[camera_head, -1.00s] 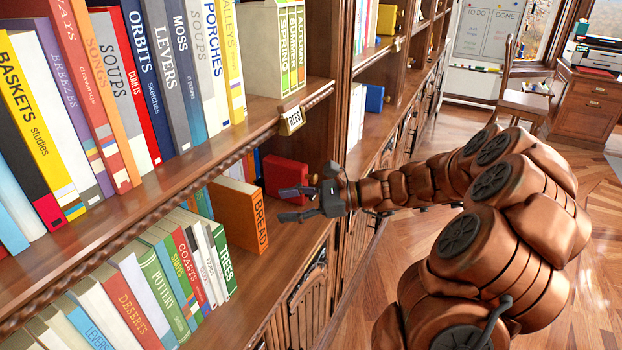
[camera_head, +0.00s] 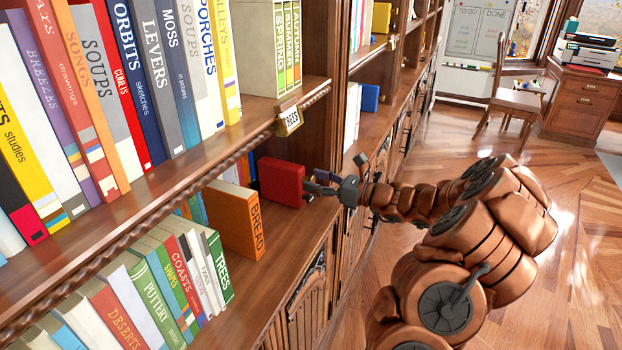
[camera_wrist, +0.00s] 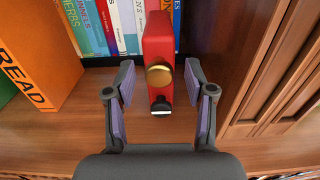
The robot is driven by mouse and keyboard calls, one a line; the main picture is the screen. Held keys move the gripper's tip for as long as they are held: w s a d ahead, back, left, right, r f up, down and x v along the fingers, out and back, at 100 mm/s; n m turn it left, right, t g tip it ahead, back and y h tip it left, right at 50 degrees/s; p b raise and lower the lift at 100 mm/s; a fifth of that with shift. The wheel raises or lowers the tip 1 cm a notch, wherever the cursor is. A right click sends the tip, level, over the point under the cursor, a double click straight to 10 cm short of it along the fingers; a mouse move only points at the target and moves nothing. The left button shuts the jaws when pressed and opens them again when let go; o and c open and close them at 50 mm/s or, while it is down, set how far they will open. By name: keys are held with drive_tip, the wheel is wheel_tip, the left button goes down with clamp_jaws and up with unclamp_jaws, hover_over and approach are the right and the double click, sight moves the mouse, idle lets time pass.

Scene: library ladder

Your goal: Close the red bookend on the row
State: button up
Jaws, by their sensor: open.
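The red bookend (camera_head: 281,182) stands on the lower shelf near the right upright, beyond the orange BREAD book. In the wrist view the red bookend (camera_wrist: 158,45) shows a round brass knob and a small dark and white part below it, with books behind and to its left. My gripper (camera_head: 318,186) is at the bookend's right side in the head view. In the wrist view my gripper (camera_wrist: 162,95) is open, with one finger on each side of the bookend's near end. The orange BREAD book (camera_head: 238,218) also shows in the wrist view (camera_wrist: 40,50).
A wooden upright (camera_wrist: 262,70) stands close to the right of my gripper. The upper shelf edge (camera_head: 200,170) overhangs the lower shelf. Bare shelf lies in front of the bookend.

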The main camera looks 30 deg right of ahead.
drive_tip(key=shift+x, duration=0.8)
drive_tip(key=shift+s, duration=0.1)
clamp_jaws()
